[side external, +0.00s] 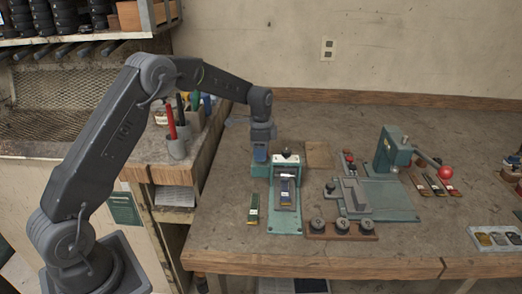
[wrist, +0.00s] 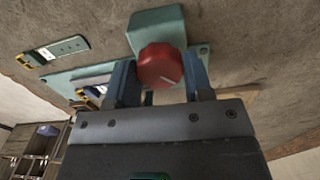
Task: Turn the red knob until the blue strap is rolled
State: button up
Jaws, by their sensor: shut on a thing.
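In the side view my gripper (side external: 261,158) points down at the left rear of the teal fixture (side external: 285,226), and the knob is hidden there. A blue strap piece (side external: 284,192) lies on the fixture's plate. In the wrist view it is mostly hidden behind the left finger; how far it is rolled cannot be told.
A green strap piece (side external: 252,208) lies left of the fixture. A teal lever press (side external: 394,150) with a red ball handle stands to the right. A wooden holder with round weights (side external: 342,226) is in front of it. Pens in cups (side external: 175,145) stand at the left.

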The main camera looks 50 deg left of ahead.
jog(key=m, duration=0.4)
jog(key=shift+m, duration=0.3)
jog(key=m, duration=0.4)
jog(key=shift+m, duration=0.3)
jog(key=m, duration=0.4)
jog(key=shift+m, duration=2.5)
jog(key=o, duration=0.9)
jog(key=shift+r, duration=0.1)
notch_tip(320, 180, up, 14)
jog(key=shift+f, duration=0.15)
